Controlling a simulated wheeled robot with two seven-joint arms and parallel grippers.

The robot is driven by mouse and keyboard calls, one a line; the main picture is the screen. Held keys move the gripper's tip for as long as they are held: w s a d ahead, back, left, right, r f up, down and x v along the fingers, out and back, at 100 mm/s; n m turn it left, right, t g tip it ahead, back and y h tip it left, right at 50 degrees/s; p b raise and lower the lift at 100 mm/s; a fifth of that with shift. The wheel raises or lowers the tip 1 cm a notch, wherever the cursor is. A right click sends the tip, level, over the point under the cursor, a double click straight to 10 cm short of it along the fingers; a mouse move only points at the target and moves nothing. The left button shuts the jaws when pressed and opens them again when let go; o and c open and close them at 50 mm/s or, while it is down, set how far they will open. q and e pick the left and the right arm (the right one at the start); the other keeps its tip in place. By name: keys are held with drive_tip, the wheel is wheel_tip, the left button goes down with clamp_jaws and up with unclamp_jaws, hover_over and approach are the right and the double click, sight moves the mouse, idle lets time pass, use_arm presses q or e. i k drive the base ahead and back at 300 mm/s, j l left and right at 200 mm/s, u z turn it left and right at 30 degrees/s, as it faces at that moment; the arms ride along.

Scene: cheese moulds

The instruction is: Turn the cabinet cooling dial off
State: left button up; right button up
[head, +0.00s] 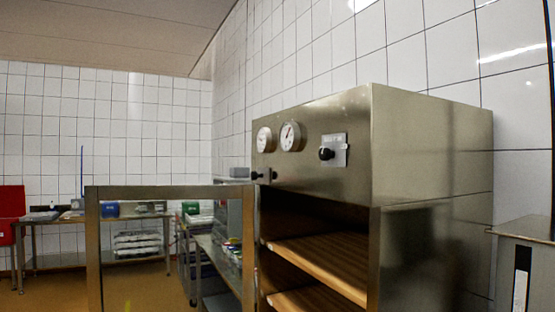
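A steel cabinet (315,115) stands in the middle right of the head view, against the tiled wall. On its upper front panel is a black dial knob (326,153) on a small light plate (341,150) with printing too small to read. Which setting the knob points to I cannot tell. Two round white gauges sit left of it, a left one (264,139) and a right one (291,136). Below, wooden shelves (318,250) show inside the cabinet. Neither of my grippers is in view, and nothing touches the dial.
The cabinet's metal-framed door (170,192) stands open to the left, in the foreground. A steel unit (530,260) is at the right edge. A work table (60,219) with boxes stands at the back left, near a red object (10,212). The space before the dial looks clear.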

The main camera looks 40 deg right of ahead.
sight(325, 154)
drive_tip(key=i+j+z, duration=0.1)
drive_tip(key=i+z, duration=0.35)
drive_tip(key=i+j+z, duration=0.3)
drive_tip(key=i+z, duration=0.2)
drive_tip(key=i+j+z, duration=0.45)
